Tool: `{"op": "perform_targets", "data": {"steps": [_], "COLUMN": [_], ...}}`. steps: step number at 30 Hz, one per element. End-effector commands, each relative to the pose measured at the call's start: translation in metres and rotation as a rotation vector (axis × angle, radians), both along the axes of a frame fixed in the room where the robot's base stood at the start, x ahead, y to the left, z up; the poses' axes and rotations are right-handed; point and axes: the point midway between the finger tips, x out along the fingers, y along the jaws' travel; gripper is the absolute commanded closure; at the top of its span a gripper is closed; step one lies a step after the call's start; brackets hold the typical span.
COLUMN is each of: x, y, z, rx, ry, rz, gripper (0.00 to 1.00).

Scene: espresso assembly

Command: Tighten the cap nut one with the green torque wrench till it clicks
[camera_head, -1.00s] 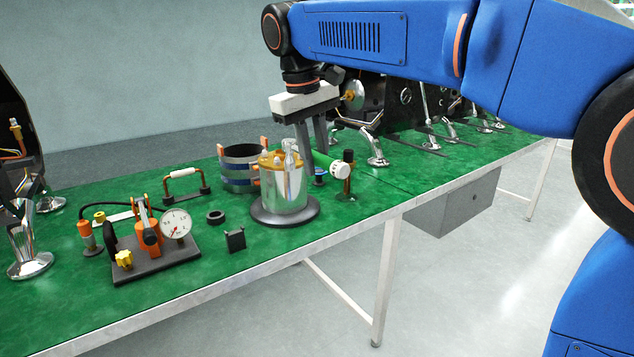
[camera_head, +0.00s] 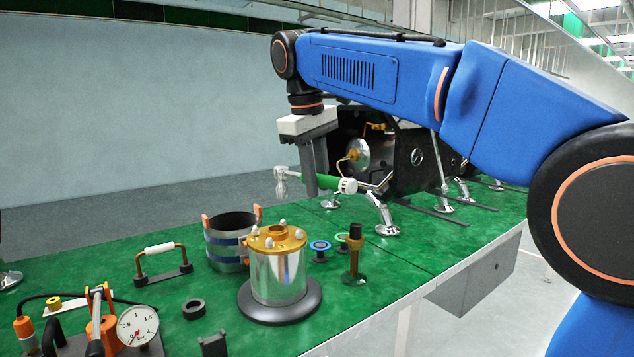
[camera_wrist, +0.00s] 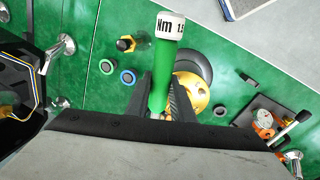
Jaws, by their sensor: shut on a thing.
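My gripper (camera_head: 312,188) is shut on the green torque wrench (camera_head: 334,183) and holds it roughly level above the bench. Its silver socket head (camera_head: 282,182) points left and hangs in the air, apart from the boiler. The silver boiler (camera_head: 277,277) stands below on a dark round base. Several pale cap nuts sit on its gold flange (camera_head: 268,238); which is cap nut one I cannot tell. In the wrist view, the wrench's green handle (camera_wrist: 161,75) lies between my fingers, its white "Nm" end outward. The flange (camera_wrist: 193,92) is partly hidden behind a finger.
A banded ring with orange lugs (camera_head: 226,252) stands left of the boiler. A black-and-brown upright tool (camera_head: 354,258) and small blue (camera_head: 320,247) and green-rimmed discs stand right. A pressure gauge (camera_head: 138,326) is at front left. The dark machine frame (camera_head: 407,155) stands behind.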

Motion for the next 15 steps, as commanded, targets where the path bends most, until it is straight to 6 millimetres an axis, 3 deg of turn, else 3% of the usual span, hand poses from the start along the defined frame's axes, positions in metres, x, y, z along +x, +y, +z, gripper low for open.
{"op": "perform_targets", "data": {"steps": [15], "x": [0.000], "y": [0.000], "z": [-0.010], "rx": [0.001], "ry": [-0.001], "rz": [-0.001], "gripper": [1.00]}}
